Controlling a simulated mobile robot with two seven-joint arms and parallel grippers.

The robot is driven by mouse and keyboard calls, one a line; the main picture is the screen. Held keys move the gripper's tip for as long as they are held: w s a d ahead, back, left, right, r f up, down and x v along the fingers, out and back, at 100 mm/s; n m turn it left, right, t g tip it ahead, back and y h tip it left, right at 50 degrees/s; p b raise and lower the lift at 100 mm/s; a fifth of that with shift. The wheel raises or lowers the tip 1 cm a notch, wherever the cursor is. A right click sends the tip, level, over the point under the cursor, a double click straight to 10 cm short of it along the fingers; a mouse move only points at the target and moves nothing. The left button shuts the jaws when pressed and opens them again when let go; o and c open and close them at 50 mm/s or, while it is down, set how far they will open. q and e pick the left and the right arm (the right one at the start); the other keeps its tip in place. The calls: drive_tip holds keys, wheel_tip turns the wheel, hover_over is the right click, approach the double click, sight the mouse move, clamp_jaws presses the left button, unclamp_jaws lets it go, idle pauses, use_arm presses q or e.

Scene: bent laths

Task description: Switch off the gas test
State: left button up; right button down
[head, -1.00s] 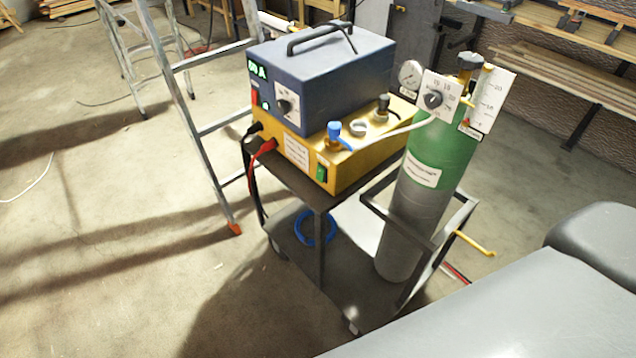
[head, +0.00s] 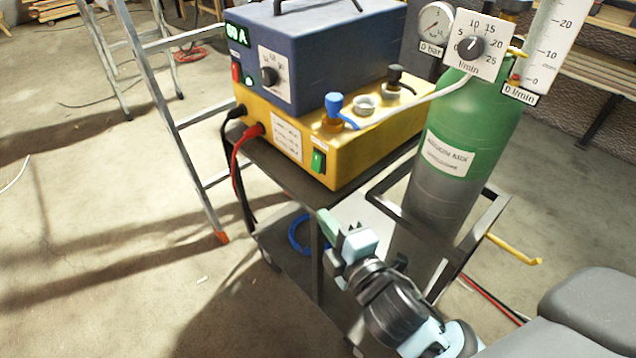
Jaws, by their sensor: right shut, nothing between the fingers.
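The yellow unit (head: 350,152) stands on the cart's top, with a green rocker switch (head: 318,161) low on its front right. The dark blue box (head: 345,55) on top of it has a lit green display and a black knob. Behind stands the green and grey gas cylinder (head: 475,120) with a round gauge (head: 435,25) labelled 0 bar and a flow dial (head: 471,47) marked l/min. My right gripper (head: 332,232) is shut and empty, below and a little right of the green switch, apart from it. My left gripper is not in view.
The cart (head: 265,166) has a dark top and a lower shelf with a blue hose coil (head: 299,236). A yellow hook (head: 515,249) sticks out at its right. A ladder (head: 170,105) stands close behind on the left. The floor at left is mostly clear.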

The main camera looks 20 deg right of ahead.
sight(317, 162)
drive_tip(key=shift+w+r, duration=0.25)
drive_tip(key=shift+r, duration=0.1)
drive_tip(key=w, duration=0.3)
drive_tip(key=w+d, duration=0.1)
drive_tip(key=w, duration=0.3)
drive_tip(key=w+d+f, duration=0.1)
drive_tip(key=w, duration=0.3)
drive_tip(key=shift+b, duration=0.35)
drive_tip(key=shift+w+d, duration=0.1)
drive_tip(key=shift+d, duration=0.2)
